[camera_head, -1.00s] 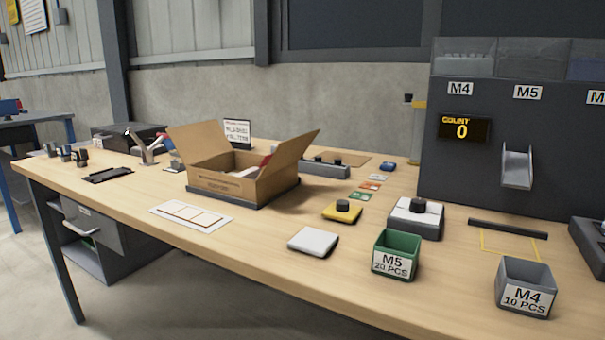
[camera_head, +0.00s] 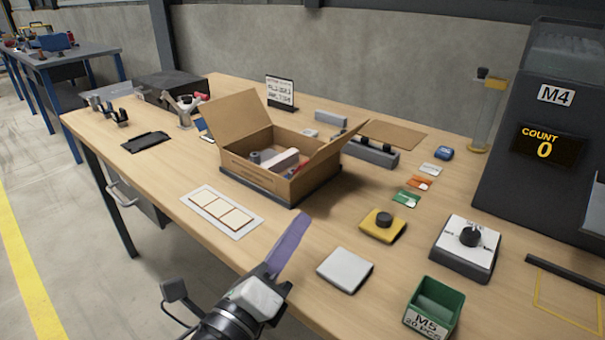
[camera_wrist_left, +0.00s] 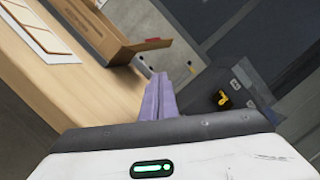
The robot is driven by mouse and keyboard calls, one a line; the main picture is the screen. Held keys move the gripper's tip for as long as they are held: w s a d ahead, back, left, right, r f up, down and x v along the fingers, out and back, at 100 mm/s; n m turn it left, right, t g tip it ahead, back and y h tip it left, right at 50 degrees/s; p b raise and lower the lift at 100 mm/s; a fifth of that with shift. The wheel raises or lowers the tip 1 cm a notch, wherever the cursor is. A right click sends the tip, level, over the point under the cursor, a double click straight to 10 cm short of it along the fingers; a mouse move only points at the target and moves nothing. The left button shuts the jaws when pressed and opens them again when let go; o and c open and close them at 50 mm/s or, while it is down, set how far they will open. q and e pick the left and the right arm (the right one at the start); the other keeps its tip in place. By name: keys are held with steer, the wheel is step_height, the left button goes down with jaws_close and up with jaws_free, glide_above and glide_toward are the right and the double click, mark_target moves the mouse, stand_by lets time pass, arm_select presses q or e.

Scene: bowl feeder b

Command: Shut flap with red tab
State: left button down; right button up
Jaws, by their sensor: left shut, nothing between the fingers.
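An open cardboard box (camera_head: 250,176) stands on a dark base on the table, with a few items inside. One flap (camera_head: 233,108) stands up at its left and another flap (camera_head: 337,147) leans outward at its right. In the left wrist view the box (camera_wrist_left: 82,24) is at the top, and a small red tab (camera_wrist_left: 152,40) shows on a flap edge there. I cannot make out the tab clearly in the head view. My left gripper (camera_head: 302,220), with purple fingers, is shut and empty, in front of the box and apart from it; its fingers also show in the wrist view (camera_wrist_left: 160,92). My right gripper is out of view.
A white card (camera_head: 222,212) lies left of my gripper. A white pad (camera_head: 345,270), a yellow block with a black knob (camera_head: 383,224), a dial box (camera_head: 467,248) and a green bin (camera_head: 434,306) stand to the right.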

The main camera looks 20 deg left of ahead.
arm_select(q)
steer(key=w, duration=0.4)
steer(key=w+d+r, duration=0.1)
steer(key=w, duration=0.2)
steer(key=a+r, duration=0.1)
steer(key=w+a+r+p, duration=0.1)
steer(key=a, duration=0.1)
steer(key=shift+r, duration=0.1)
steer(key=shift+w, duration=0.1)
